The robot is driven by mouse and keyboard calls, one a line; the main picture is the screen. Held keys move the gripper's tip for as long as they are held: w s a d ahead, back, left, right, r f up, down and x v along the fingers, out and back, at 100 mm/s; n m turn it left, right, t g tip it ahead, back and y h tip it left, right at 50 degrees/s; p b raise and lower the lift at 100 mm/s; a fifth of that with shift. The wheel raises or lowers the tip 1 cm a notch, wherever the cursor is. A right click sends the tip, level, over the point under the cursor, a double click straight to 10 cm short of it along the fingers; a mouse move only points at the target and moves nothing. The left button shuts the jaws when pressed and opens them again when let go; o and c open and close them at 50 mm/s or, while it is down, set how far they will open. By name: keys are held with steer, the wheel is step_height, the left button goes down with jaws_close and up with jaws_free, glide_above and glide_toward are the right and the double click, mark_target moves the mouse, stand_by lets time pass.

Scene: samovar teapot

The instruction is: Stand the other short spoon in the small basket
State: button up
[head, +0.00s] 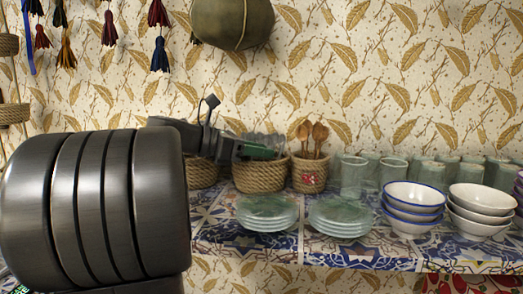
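A small woven basket (308,179) with a red mark on its front stands on the tiled counter. Wooden spoons (319,134) stand upright in it, heads up. My gripper (275,152) is at the end of my dark arm, level with the rim of a wider woven basket (261,178) just left of the small one. It seems to lie over or in front of that basket's mouth; I cannot tell which. I cannot make out its fingers or anything held between them. No separate short spoon shows outside the small basket.
Another woven basket (203,174) stands behind my arm. Stacked glass plates (267,213) and (340,216) sit in front of the baskets. Glasses (354,177) and bowl stacks (412,208) and (482,211) fill the right side. A patterned wall closes the back.

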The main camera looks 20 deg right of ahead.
steer(key=p+v, duration=0.1)
steer(key=v, duration=1.2)
steer(key=shift+s+d+r, duration=0.1)
steer(key=shift+s, duration=0.05)
steer(key=b+x, duration=0.1)
steer(key=x, duration=1.2)
steer(key=shift+d, duration=0.25)
